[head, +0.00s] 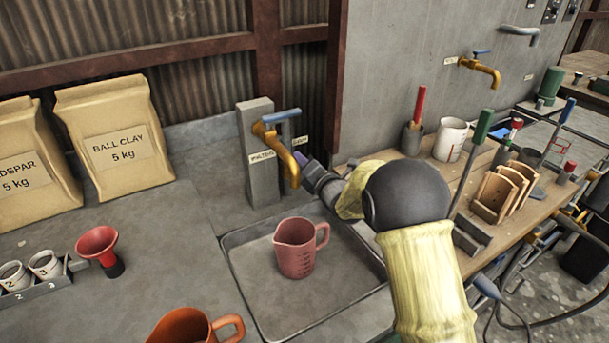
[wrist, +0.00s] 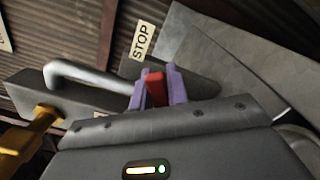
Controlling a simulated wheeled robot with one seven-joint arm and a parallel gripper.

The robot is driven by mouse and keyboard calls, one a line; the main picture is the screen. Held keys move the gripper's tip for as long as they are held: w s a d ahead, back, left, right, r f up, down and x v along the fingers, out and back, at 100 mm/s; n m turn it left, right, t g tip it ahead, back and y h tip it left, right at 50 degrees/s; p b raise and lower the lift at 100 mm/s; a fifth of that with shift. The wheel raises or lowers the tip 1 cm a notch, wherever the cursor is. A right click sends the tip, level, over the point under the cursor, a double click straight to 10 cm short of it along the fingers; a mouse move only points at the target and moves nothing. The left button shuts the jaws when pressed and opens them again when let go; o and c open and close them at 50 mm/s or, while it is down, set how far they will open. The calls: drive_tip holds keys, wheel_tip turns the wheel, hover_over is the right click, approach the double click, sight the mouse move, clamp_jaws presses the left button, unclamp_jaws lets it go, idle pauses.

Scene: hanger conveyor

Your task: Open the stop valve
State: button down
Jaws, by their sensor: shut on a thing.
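The stop valve's red handle (wrist: 156,88) shows in the wrist view beside a white STOP label (wrist: 143,41). My gripper (wrist: 154,86) has its purple fingers on either side of the red handle, shut on it. In the head view my gripper (head: 309,166) reaches the back wall just right of the brass tap (head: 277,148). There the valve is hidden behind my gripper and arm. The valve's body and how far its handle is turned cannot be made out.
A pink jug (head: 292,252) stands in the sink tray (head: 335,292) below the tap. The tap's grey post (head: 255,180) is close left of my gripper. An orange jug (head: 183,328) is at the front. A wooden bench (head: 420,168) with tools lies right.

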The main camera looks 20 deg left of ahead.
drive_tip(key=shift+s+n+b, duration=0.1)
drive_tip(key=shift+n+b, duration=0.4)
drive_tip(key=shift+b, duration=0.1)
drive_tip(key=shift+r, duration=0.1)
drive_tip(key=c, duration=1.4)
unclamp_jaws()
drive_tip(key=shift+o, duration=0.2)
drive_tip(key=shift+a, duration=0.1)
drive_tip(key=shift+r, duration=0.15)
drive_tip(key=shift+p, duration=0.65)
